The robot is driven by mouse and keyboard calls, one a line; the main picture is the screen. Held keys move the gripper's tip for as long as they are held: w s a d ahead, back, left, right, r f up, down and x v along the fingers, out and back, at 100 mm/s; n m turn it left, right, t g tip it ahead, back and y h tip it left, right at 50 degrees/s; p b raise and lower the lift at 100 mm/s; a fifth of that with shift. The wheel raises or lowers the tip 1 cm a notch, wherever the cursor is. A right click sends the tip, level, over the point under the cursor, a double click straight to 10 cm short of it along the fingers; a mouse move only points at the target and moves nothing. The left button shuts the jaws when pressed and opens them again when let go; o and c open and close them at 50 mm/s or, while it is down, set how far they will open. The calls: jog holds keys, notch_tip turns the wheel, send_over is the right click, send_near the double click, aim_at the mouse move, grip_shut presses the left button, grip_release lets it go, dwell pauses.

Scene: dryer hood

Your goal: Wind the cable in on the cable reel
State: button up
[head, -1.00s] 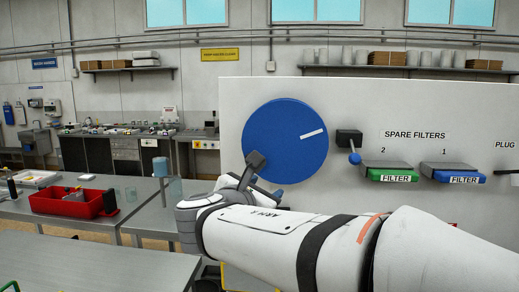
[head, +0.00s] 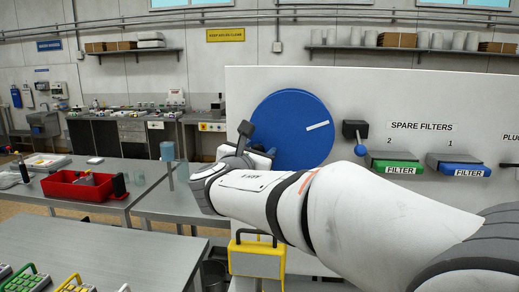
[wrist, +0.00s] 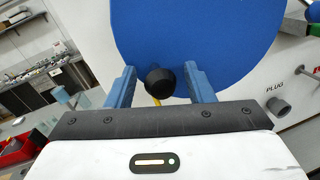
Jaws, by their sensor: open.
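The cable reel is a large blue disc (head: 292,125) with a white stripe, mounted on a white panel. It fills the top of the wrist view (wrist: 205,30). A black round knob (wrist: 160,81) sticks out near the disc's lower edge. A short piece of yellow (wrist: 156,101), perhaps the cable, shows just below the knob. My gripper (wrist: 158,82) is open, with a blue finger on either side of the knob and gaps on both sides. In the head view my gripper (head: 258,157) is at the disc's lower left, partly hidden by my wrist.
A black lever with a blue ball (head: 360,150) and the green filter (head: 395,164) and blue filter (head: 458,166) are right of the disc. A grey plug socket (wrist: 279,106) is on the panel. A red bin (head: 78,186) stands on the left table. A yellow-framed box (head: 257,260) is below my arm.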

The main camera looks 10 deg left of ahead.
jog(key=shift+c, duration=0.6)
grip_shut()
jog(key=shift+r+m, duration=0.15)
jog(key=shift+m, duration=0.15)
